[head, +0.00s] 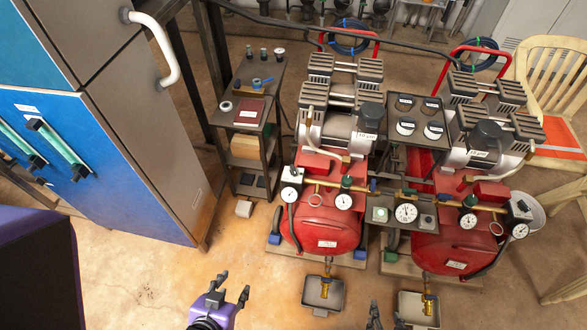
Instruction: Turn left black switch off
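A dark panel (417,118) between the two red compressors carries two black switches at the back and two white-faced ones in front. The left black switch (404,103) is at the panel's back left, and the right black switch (430,106) is beside it. Their exact settings are too small to read. My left gripper (232,288) is open and empty above the floor, in front and left of the left compressor. My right gripper (386,312) is at the bottom edge, mostly cut off, with its fingertips apart. Both grippers are well away from the panel.
A blue cabinet (95,170) and narrow shelf (247,120) stand left, a chair (550,70) right. Floor is free at front left.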

